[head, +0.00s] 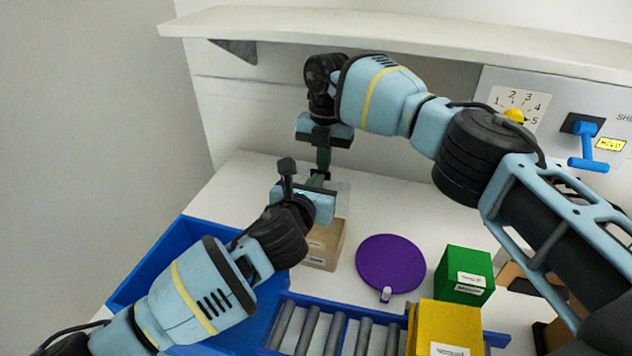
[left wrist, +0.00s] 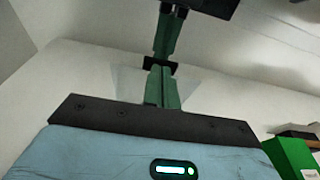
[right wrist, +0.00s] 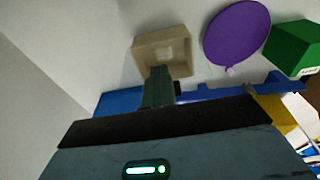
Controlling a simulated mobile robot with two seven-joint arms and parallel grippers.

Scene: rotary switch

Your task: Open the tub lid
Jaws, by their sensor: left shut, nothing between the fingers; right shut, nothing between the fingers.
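A tan box (head: 322,256), seemingly the tub, stands on the white counter behind my left gripper (head: 316,182), which partly hides it. A pale translucent panel, possibly its lid, shows upright behind that gripper. The box also appears in the right wrist view (right wrist: 163,50), beyond the green fingers of my right gripper (right wrist: 158,72). My right gripper points down, and its fingers are close to the left gripper's fingertips. The left wrist view shows the left fingers (left wrist: 162,72) shut with the right fingers just above. Both grippers are shut and empty. Whether either touches the panel I cannot tell.
A purple disc (head: 390,264) with a white tab lies right of the box. Green (head: 464,275) and yellow (head: 444,328) boxes stand further right. A blue bin (head: 155,262) and rollers (head: 318,325) are in front. A shelf (head: 400,28) hangs above; a switch panel (head: 560,118) is right.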

